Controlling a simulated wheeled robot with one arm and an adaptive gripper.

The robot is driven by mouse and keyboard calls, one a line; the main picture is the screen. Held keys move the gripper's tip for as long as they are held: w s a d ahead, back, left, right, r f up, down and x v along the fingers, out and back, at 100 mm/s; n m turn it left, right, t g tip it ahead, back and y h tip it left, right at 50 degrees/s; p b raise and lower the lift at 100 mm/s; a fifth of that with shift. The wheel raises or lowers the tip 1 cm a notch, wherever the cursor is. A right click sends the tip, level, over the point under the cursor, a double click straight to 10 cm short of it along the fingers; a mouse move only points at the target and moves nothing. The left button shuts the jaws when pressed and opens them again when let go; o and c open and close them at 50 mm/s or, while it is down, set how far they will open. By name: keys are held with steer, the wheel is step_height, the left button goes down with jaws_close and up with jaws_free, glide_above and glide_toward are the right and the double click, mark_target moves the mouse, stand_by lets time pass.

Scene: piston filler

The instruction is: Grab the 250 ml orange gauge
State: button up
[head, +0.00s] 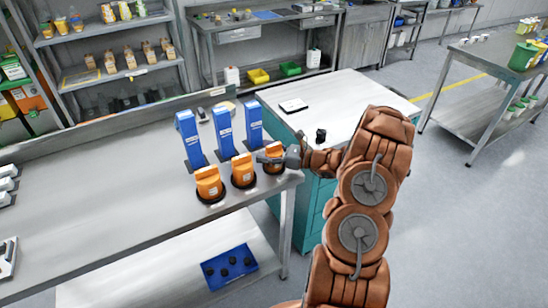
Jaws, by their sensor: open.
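Three orange gauges stand in a row near the right end of the steel table (108,202): a left one (208,182), a middle one (242,171) and a right one (274,151). The left and middle ones stand on round black bases. Their labels are too small to read, so I cannot tell which is the 250 ml one. My gripper (274,159) is open at the right orange gauge, reaching in from the right. It covers part of that gauge; I cannot tell whether the fingers touch it.
Three tall blue gauges (222,131) stand close behind the orange ones. A teal cabinet with a pale top (345,95) stands to the right, under my arm. A blue tray (229,268) with black knobs lies on the lower shelf. The table's middle is clear.

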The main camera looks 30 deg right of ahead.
steer(key=shift+c, duration=0.3)
steer(key=c, duration=1.1)
steer(key=shift+c, duration=0.2)
